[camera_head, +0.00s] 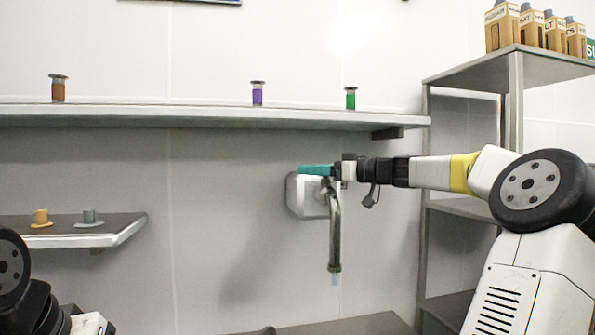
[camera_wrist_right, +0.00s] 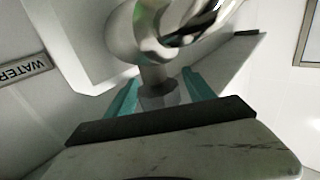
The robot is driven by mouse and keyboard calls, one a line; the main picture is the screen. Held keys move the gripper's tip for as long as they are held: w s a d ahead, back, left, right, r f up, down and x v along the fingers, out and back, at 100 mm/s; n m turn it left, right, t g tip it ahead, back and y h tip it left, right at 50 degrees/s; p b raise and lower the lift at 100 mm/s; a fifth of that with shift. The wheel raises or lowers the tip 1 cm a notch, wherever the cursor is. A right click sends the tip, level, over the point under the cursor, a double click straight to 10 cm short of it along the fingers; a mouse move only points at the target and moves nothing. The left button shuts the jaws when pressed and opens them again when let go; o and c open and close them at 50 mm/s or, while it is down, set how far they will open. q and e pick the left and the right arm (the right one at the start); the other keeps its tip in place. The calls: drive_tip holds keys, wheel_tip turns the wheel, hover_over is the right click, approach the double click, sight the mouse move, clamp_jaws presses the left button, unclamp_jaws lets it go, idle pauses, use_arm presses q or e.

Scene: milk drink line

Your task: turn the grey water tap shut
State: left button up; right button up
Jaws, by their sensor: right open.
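The water tap (camera_head: 335,232) is a shiny metal pipe hanging down from a pale wall box (camera_head: 303,208). A short pale bit shows under its outlet; I cannot tell if it is water. My right gripper (camera_head: 316,170), with teal fingers, is at the top of the tap and partly hides it. In the right wrist view, the open teal fingers (camera_wrist_right: 160,93) stand on either side of a grey stem or handle (camera_wrist_right: 156,76) of the tap. I cannot tell if they touch it. My left gripper is out of view.
A WATER label (camera_wrist_right: 22,70) is on the wall. A long shelf (camera_head: 200,114) with several coloured jars runs above the tap. A small shelf (camera_head: 120,232) is at left. A metal rack (camera_head: 516,95) with cartons (camera_head: 500,27) stands at right. A surface edge (camera_head: 350,325) lies below.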

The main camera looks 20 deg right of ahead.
clamp_jaws()
